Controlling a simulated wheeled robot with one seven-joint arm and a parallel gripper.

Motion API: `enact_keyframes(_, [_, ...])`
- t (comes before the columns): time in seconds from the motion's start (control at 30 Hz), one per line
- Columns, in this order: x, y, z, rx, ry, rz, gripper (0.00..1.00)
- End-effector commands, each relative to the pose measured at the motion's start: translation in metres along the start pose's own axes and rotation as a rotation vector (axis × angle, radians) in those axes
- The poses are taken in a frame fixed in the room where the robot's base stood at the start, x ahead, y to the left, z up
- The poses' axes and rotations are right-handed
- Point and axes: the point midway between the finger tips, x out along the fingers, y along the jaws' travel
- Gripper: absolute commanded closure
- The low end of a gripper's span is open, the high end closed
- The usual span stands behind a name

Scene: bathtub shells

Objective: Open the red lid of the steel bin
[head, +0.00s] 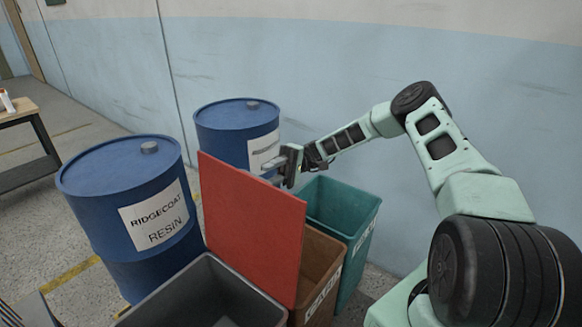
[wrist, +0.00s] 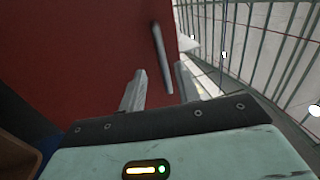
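The red lid (head: 250,225) stands steeply raised along the edge of the grey steel bin (head: 205,290), whose open top shows in the head view. The red lid also fills the left of the wrist view (wrist: 75,60), with a grey bar handle (wrist: 161,55) near its right edge. My gripper (head: 270,169) is at the lid's upper right edge, partly hidden behind it. In the wrist view my gripper's two fingers (wrist: 160,80) are apart, with the lower end of the handle appearing between them. I cannot tell whether they touch it.
A brown bin (head: 320,265) and a green bin (head: 342,205) stand in a row beyond the lid. Two blue drums, one near (head: 130,195) and one farther (head: 237,130), stand to the left. A wall (head: 450,60) runs behind. A table (head: 22,115) is at the far left.

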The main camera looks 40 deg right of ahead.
Motion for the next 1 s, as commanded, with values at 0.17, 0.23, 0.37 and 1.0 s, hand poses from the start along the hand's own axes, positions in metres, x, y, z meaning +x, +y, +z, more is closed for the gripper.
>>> enact_keyframes(0.17, [-0.042,0.004,0.000,-0.002,0.005,0.002,0.67])
enact_keyframes(0.23, [-0.059,0.004,-0.001,-0.002,0.005,0.002,0.67])
enact_keyframes(0.37, [-0.088,0.005,0.000,-0.001,0.005,0.001,0.67])
enact_keyframes(1.0, [-0.154,0.003,0.001,0.002,0.001,0.002,0.67])
